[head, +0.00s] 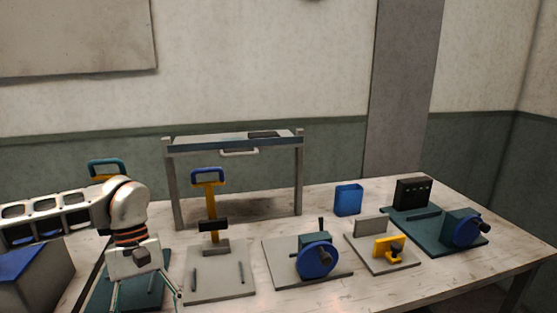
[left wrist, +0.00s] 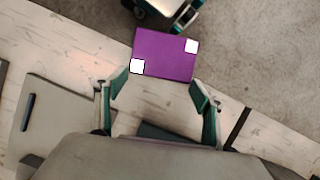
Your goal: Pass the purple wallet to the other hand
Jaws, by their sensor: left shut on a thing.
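The purple wallet (left wrist: 165,54) is a flat purple rectangle with a white square at two opposite corners. It shows in the left wrist view between the two green-tipped fingers of my left gripper (left wrist: 160,88), which is shut on it. In the head view my left gripper (head: 146,292) hangs over the front left of the workbench, pointing down. The wallet is hidden there, below the picture's lower edge.
The workbench (head: 400,292) carries several fixtures. A raised shelf (head: 215,143) is behind. Bare tabletop lies along the front right.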

